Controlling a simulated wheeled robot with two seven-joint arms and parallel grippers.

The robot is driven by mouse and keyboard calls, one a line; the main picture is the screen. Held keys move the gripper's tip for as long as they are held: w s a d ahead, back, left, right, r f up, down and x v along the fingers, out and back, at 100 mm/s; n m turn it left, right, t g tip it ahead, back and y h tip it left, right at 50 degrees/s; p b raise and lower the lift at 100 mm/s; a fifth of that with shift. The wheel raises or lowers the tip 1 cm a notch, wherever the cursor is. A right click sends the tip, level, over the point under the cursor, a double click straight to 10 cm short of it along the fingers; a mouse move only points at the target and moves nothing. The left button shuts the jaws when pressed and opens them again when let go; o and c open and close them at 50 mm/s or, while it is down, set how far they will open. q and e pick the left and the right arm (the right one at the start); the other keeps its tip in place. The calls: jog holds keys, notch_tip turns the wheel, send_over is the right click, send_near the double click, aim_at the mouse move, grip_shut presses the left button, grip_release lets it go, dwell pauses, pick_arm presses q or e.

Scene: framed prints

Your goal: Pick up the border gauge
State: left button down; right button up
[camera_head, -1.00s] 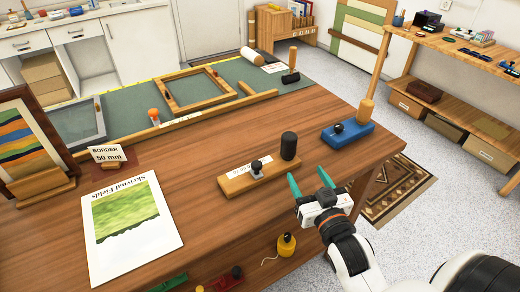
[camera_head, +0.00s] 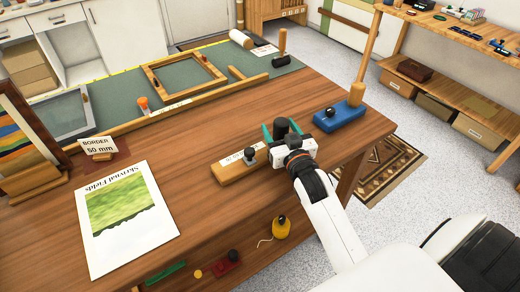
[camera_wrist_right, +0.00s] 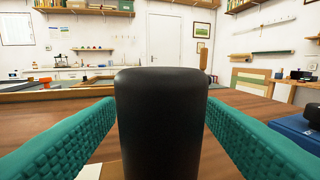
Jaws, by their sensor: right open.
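The border gauge appears to be the wooden block (camera_head: 232,172) with a white label strip, a dark knob on a metal foot, and an upright black cylinder (camera_head: 281,125) at its right end. In the right wrist view the black cylinder (camera_wrist_right: 160,120) stands large in the middle. My right gripper (camera_head: 282,131) is open, with one green finger on each side of the cylinder. Gaps show between the cylinder and both fingers in the wrist view. The gripper body hides the block's right end. My left gripper is not in view.
A blue block (camera_head: 340,117) with a wooden post stands to the right. A "BORDER 50 mm" card (camera_head: 98,147) and a print (camera_head: 125,215) lie to the left. A wooden frame (camera_head: 184,82) rests on the green mat behind. Bare tabletop surrounds the gauge.

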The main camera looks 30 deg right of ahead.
jog(key=shift+w+d, duration=0.1)
jog(key=shift+w, duration=0.5)
jog(key=shift+s, duration=0.1)
grip_shut()
